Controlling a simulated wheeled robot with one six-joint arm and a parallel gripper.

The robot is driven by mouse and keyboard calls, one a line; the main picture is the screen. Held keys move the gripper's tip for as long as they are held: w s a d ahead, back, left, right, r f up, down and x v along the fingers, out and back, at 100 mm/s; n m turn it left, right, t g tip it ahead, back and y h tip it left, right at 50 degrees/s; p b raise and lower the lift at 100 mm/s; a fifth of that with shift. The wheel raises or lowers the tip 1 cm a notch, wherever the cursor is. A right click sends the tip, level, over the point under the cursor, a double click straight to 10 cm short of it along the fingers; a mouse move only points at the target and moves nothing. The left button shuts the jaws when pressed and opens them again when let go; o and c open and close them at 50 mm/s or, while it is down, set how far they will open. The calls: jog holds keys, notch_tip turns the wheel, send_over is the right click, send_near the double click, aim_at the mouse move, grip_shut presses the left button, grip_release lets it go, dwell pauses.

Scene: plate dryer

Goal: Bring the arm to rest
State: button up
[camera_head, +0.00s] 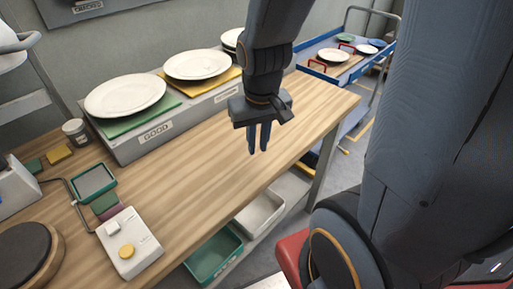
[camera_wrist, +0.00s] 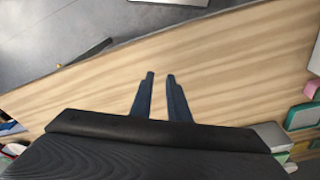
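My gripper (camera_head: 258,147) hangs from my arm with its fingers pointing down, above the wooden table (camera_head: 215,165) towards its far right end. Its two dark fingers are a little apart with nothing between them. In the wrist view, the gripper (camera_wrist: 161,80) shows the same narrow, empty gap over bare wood (camera_wrist: 225,75).
White plates (camera_head: 126,95) (camera_head: 197,64) rest on green and yellow mats on a grey "GOOD" stand (camera_head: 150,141) along the wall. A white box with a yellow button (camera_head: 127,251) is front left. A blue cart (camera_head: 309,52) stands beyond. Bins (camera_head: 213,257) sit below. The table's middle is clear.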

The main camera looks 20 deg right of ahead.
jog(key=shift+s+a+n+g, duration=0.2)
jog(key=shift+s+a, duration=0.1)
jog(key=shift+s, duration=0.2)
jog(key=shift+s+a+n+g, duration=0.1)
jog(key=shift+s+a+n, duration=0.15)
jog(key=shift+s, duration=0.25)
dwell(0.5)
